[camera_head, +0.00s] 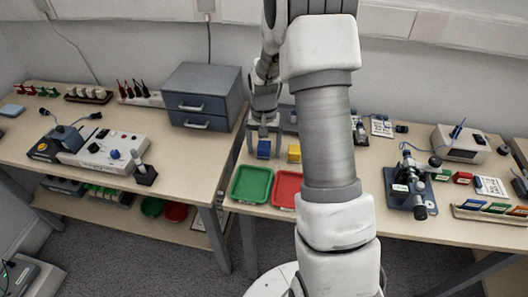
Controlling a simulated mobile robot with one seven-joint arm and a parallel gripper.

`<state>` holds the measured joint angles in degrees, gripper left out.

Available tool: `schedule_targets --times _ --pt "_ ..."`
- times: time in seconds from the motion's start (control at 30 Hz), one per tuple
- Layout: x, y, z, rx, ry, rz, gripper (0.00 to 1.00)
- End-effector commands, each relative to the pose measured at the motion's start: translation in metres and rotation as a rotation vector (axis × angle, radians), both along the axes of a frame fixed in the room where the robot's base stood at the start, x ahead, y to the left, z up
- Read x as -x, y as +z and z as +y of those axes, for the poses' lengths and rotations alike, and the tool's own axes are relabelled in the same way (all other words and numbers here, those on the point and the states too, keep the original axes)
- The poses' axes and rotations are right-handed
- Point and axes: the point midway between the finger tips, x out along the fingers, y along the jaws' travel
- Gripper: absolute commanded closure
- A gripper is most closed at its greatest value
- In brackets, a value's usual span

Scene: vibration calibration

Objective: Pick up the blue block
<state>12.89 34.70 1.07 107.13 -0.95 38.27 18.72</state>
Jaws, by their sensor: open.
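The blue block (263,149) stands on the right-hand table, near its left end and behind the green tray. My gripper (264,136) points down right at the block, with its fingers at or just above the block's top. The gripper is open. I cannot tell whether the fingers touch the block or reach down its sides. My own arm covers the middle of the view and hides part of the table.
A yellow block (294,153) stands just right of the blue one. A green tray (233,187) and a red tray (277,201) lie in front. A grey drawer unit (203,96) stands to the left. A microscope (409,186) stands on the right.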

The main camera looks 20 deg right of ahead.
Motion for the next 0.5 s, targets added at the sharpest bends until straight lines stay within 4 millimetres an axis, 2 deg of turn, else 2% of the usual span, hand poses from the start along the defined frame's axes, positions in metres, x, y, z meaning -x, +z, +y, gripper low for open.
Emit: schedule_targets --times 0.2,0.5 --pt "-0.0003 -0.0006 -0.0001 0.001 0.0 -0.002 0.12" --pt "-0.0003 -0.0005 -0.0001 0.001 0.0 -0.002 0.67"
